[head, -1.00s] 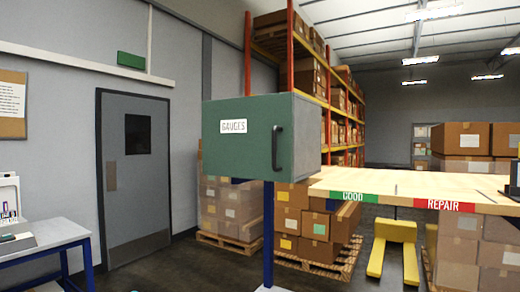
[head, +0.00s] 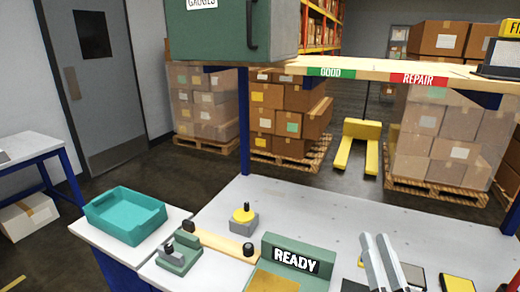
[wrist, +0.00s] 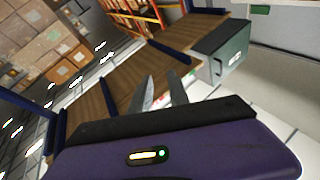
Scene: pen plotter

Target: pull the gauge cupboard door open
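The gauge cupboard (head: 285,30) is a green box at the top of the head view, cut off by the upper edge. Its door (head: 215,35) looks shut, with a white label and a dark upright handle (head: 252,25) near the right edge. The cupboard also shows tilted in the wrist view (wrist: 225,48), up and right of the fingers. My gripper (head: 374,238) is low in the head view, over the bench and well below the cupboard. Its two grey fingers are apart with nothing between them, as the wrist view also shows (wrist: 162,82).
A wooden shelf (head: 360,72) runs right from the cupboard above the bench (head: 330,218). A blue post (head: 244,120) stands below the cupboard. A teal tray (head: 125,214), a yellow-topped knob (head: 244,215) and a READY block (head: 297,262) stand low in view. Space between bench and shelf looks clear.

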